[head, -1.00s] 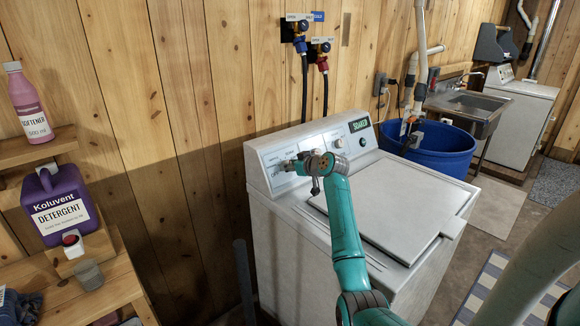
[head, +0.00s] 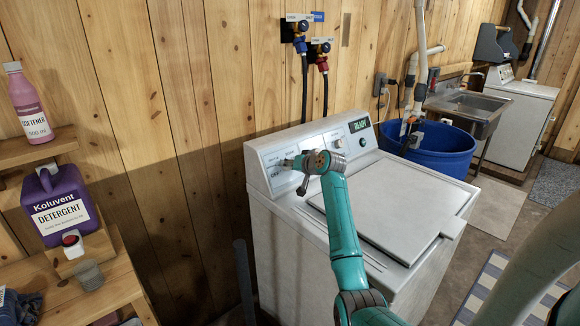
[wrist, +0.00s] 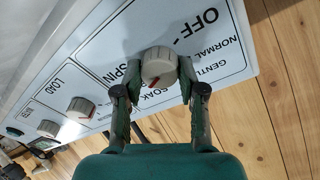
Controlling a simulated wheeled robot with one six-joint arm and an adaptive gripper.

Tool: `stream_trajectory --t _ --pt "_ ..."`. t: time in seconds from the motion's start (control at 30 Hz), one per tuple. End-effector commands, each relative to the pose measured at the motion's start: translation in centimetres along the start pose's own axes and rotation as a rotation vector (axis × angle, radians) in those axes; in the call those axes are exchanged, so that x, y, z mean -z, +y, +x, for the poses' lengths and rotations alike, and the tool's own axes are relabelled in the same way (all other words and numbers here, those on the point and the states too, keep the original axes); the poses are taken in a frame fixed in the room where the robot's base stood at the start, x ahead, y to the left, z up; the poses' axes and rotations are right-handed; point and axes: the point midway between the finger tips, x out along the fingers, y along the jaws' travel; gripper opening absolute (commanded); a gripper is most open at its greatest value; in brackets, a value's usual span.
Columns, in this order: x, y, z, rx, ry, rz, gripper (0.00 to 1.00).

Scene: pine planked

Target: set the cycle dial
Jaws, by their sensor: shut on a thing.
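The white washer (head: 330,215) stands against the plank wall, its lid shut. The cycle dial (wrist: 158,66) is a round pale knob with a red pointer mark, on a panel labelled OFF, NORMAL, GENTLE, SPIN and SOAK. My gripper (wrist: 159,70) is shut on it, one finger on each side. The red mark faces the lower left in the wrist view, on the SOAK side; its exact setting is hard to tell. In the head view my wrist partly hides the dial. The green display (head: 359,125) reads READY.
Two more knobs, one by the LOAD label (wrist: 80,107) and another (wrist: 48,128), sit along the same panel. A blue tub (head: 435,148) stands right of the washer. A purple detergent jug (head: 60,205) and pink softener bottle (head: 30,105) are on shelves at left.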

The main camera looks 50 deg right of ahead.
Motion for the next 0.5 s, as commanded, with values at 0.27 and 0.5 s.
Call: stream_trajectory --t 0.27,0.5 --pt "-0.07 0.03 0.03 -0.001 -0.002 0.013 0.05" --pt "-0.07 0.03 0.03 -0.001 -0.002 0.012 0.52"
